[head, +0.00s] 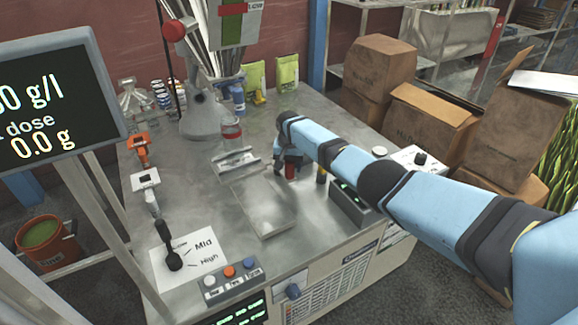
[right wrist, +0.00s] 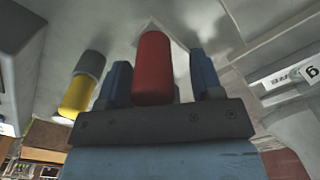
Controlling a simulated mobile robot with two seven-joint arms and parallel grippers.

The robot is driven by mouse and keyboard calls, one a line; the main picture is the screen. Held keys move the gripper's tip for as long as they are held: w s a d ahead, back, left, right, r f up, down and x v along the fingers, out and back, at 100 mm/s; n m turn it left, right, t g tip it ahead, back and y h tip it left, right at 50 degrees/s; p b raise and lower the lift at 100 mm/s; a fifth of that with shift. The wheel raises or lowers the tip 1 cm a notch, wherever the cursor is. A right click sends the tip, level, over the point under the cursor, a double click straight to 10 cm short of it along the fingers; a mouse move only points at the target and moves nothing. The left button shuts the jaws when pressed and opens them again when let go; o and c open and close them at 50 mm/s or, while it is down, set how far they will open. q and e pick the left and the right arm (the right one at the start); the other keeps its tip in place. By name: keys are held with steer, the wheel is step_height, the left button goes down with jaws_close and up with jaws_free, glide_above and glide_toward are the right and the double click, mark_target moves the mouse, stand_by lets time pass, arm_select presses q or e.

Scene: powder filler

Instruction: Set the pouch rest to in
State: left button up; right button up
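A shiny metal plate (head: 262,205), which looks like the pouch rest, lies on the steel table in front of the dispenser. A red upright handle (head: 291,171) stands to the right of the plate; I cannot tell how it joins it. My right gripper (head: 285,162) is down at the red handle and partly hides it. In the right wrist view the red handle (right wrist: 153,70) is between the two blue fingers of the right gripper (right wrist: 160,78). A gap shows on the handle's right side, so the fingers are open around it. My left gripper is out of view.
A yellow-and-grey post (right wrist: 80,88) stands close beside the gripper. A small dark box with a green display (head: 350,205) is right of the handle. A black lever (head: 172,255) and a button panel (head: 231,278) are front left.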

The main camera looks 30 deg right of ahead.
step_height(320, 180, up, 5)
steer(key=shift+f+p, duration=0.15)
steer(key=shift+p, duration=0.95)
arm_select(q)
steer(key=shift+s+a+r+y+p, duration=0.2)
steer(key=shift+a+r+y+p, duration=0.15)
steer(key=shift+p, duration=0.75)
arm_select(e)
step_height(320, 180, up, 9)
